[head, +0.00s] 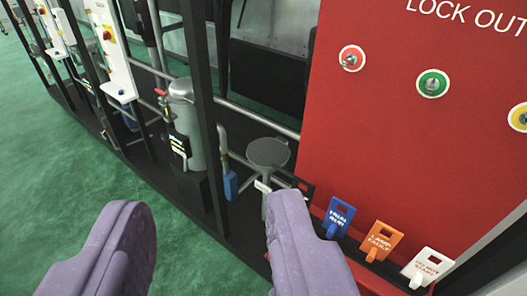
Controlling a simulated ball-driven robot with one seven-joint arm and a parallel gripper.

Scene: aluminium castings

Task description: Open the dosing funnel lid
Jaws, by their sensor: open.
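A grey round disc-topped piece (268,152) stands on the skid in the middle of the head view and looks like the dosing funnel with its lid lying flat on top. Its lower part is narrow and partly hidden behind my right finger. My gripper (207,205) is in the foreground, its two purple fingers wide apart with nothing between them. The right fingertip shows just below the disc; whether they touch cannot be told, but the finger looks much nearer the camera.
A red lock-out panel (420,140) fills the right side, with blue (338,217), orange (383,240) and white (428,267) tags below. A dark upright post (203,100) and a grey vessel (186,120) stand left of the disc. Green floor (50,170) at left is open.

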